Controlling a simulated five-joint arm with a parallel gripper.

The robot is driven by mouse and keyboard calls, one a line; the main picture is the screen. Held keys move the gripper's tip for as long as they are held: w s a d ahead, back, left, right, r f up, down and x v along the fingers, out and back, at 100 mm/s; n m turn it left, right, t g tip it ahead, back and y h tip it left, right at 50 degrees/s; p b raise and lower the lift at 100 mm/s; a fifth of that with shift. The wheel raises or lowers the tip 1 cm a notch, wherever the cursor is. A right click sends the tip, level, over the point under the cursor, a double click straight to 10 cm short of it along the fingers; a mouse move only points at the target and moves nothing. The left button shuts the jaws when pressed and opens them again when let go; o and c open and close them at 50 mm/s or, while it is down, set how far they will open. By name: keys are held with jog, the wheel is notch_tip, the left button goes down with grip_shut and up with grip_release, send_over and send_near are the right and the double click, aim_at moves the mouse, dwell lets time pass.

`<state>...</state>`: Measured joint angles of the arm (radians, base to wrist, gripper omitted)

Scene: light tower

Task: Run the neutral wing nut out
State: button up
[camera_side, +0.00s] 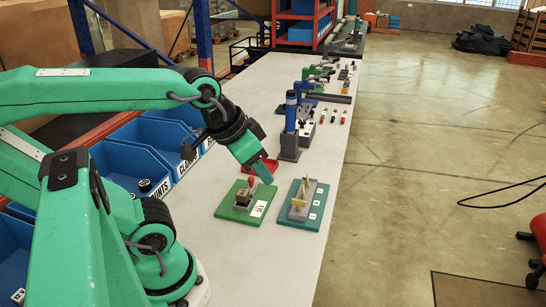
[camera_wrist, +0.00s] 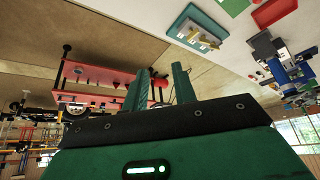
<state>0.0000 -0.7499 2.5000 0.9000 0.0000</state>
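My gripper (camera_side: 266,180) hangs with its green fingers above and behind the gap between two small boards on the bench. In the wrist view my gripper (camera_wrist: 159,73) has its two fingers apart with nothing between them. The teal board (camera_side: 285,214) carries upright brass-coloured parts (camera_side: 299,204) and a row of white labels; the wrist view shows this board (camera_wrist: 181,18) too, beyond the fingers. The green board (camera_side: 228,209) carries a brown block, a red knob and a white label. The neutral wing nut cannot be told apart at this size.
A red tray (camera_side: 262,167) lies behind the boards. A blue-topped grey post (camera_side: 290,128) stands further back, with small coloured parts to its right. Blue bins (camera_side: 140,145) line the left edge. The bench front (camera_side: 270,265) is clear.

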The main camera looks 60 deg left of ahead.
jog(key=shift+w, duration=0.1)
dwell(0.5)
jog(key=w+a+f+m+g, duration=0.1)
jog(key=w+a+m+g, duration=0.15)
jog(key=w+m, duration=0.4)
jog(key=w+a+f+m+g, duration=0.1)
jog(key=w+a+f+m, duration=0.1)
jog(key=w+a+m, duration=0.35)
jog(key=shift+w+a+f+m+g, duration=0.35)
jog(key=shift+w+a+f+m, duration=0.55)
jog(key=shift+w+f+m, duration=0.9)
jog(key=shift+w+a+f+m+g, duration=0.35)
jog(key=shift+w+a+f+m, duration=0.85)
jog(key=shift+m, duration=1.05)
jog(key=shift+w+a+f+m+g, duration=0.35)
jog(key=shift+w+a+f+m, duration=0.5)
jog(key=shift+f+m, duration=1.15)
jog(key=shift+w+d, duration=0.2)
jog(key=shift+f, duration=3.8)
grip_shut()
